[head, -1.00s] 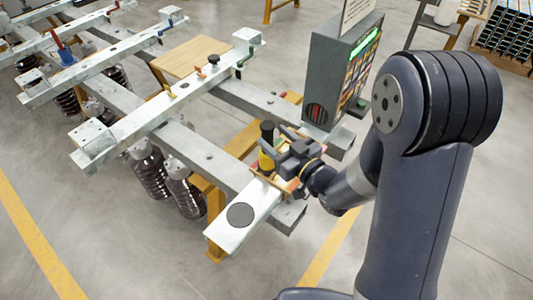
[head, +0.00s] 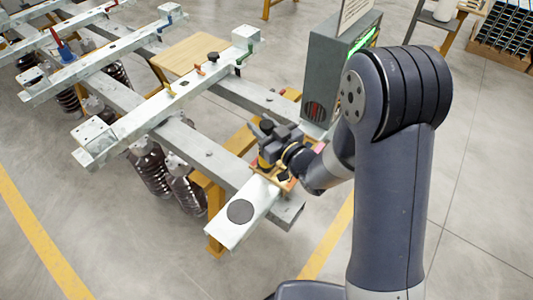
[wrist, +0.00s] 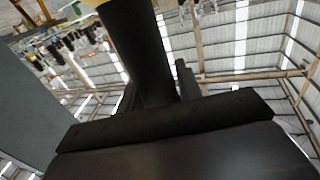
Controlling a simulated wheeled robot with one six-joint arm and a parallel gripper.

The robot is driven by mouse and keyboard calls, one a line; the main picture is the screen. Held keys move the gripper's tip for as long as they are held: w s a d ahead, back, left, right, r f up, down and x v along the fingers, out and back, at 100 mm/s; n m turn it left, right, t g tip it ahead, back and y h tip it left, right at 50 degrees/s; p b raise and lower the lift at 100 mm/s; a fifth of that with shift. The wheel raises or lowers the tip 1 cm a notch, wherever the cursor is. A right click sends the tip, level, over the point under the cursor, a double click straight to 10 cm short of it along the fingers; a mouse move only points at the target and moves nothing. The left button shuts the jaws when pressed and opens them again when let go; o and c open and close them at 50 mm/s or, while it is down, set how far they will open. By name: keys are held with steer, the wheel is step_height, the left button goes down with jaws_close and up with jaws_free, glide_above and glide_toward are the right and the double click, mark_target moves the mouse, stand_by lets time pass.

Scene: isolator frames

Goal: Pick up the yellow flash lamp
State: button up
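The yellow flash lamp (head: 264,161) stands near the front end of the pale beam. In the head view my gripper covers most of it, leaving a little yellow and its dark top (head: 267,126) in sight. My gripper (head: 265,138) is at the lamp, with the fingers around its upper part. In the wrist view the lamp's thick black body (wrist: 145,50) fills the space between the fingers, with a bit of yellow at the top edge. Whether the fingers press on it is not clear.
A grey box with a green-lit display (head: 340,65) stands close behind my gripper. A dark round disc (head: 240,211) lies on the pale beam (head: 228,233) in front. A wooden board (head: 190,54) lies farther back. Open floor lies at the left front.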

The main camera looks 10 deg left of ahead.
jaws_close()
stand_by(0.8)
steer(key=shift+r, duration=0.1)
